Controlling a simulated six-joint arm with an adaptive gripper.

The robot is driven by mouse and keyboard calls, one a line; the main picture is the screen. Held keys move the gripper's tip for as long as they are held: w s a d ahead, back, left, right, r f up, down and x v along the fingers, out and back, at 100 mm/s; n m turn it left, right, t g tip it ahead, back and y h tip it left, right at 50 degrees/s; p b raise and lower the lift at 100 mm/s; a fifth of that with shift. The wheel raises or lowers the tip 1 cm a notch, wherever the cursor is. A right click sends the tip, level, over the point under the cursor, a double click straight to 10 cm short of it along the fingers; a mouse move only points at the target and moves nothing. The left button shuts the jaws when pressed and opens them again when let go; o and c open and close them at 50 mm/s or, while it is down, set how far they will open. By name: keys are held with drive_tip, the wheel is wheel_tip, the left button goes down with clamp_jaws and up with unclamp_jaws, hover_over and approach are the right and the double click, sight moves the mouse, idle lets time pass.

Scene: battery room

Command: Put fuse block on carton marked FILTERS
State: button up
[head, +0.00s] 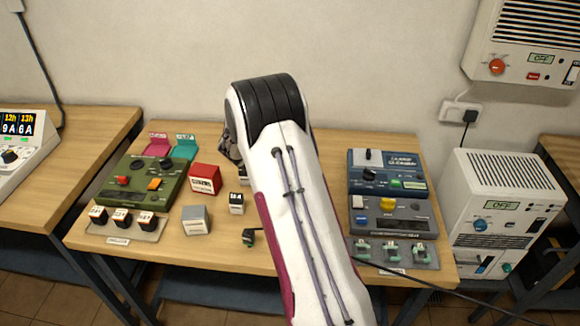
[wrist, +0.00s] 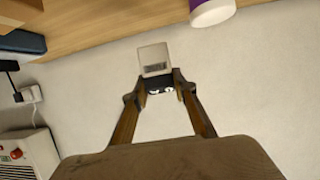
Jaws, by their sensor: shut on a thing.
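My gripper (wrist: 159,84) is shut on a small block, which I take to be the fuse block (wrist: 154,58). It has a pale grey body with a dark label and a black end with white marks between the fingertips. It is held clear of the wall and table. In the head view my arm hides the gripper and the held block. A red carton (head: 204,180) and a grey carton (head: 195,220) stand on the table left of my arm. Their lettering is too small to read, so I cannot tell which is marked FILTERS.
A green device (head: 143,181), a tray of small black-and-white blocks (head: 121,221) and one loose such block (head: 236,203) are left of my arm. Blue (head: 388,173) and grey (head: 394,217) devices are right. A purple-and-white round object (wrist: 212,12) is near the held block.

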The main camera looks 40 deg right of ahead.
drive_tip(key=s+a+r+m+g+h, duration=0.2)
drive_tip(key=s+a+r+m+g, duration=0.15)
drive_tip(key=r, duration=0.35)
drive_tip(key=s+d+m+g+h, duration=0.1)
drive_tip(key=s+m+g, duration=0.3)
drive_tip(key=s, duration=0.9)
drive_tip(key=shift+r+g, duration=0.15)
drive_tip(key=shift+g, duration=0.4)
drive_tip(key=shift+d+m, duration=0.1)
drive_tip(key=shift+m, duration=0.15)
drive_tip(key=shift+f, duration=3.15)
drive_tip(key=shift+f, duration=0.1)
drive_tip(key=shift+f, duration=1.75)
drive_tip(key=shift+f, duration=0.15)
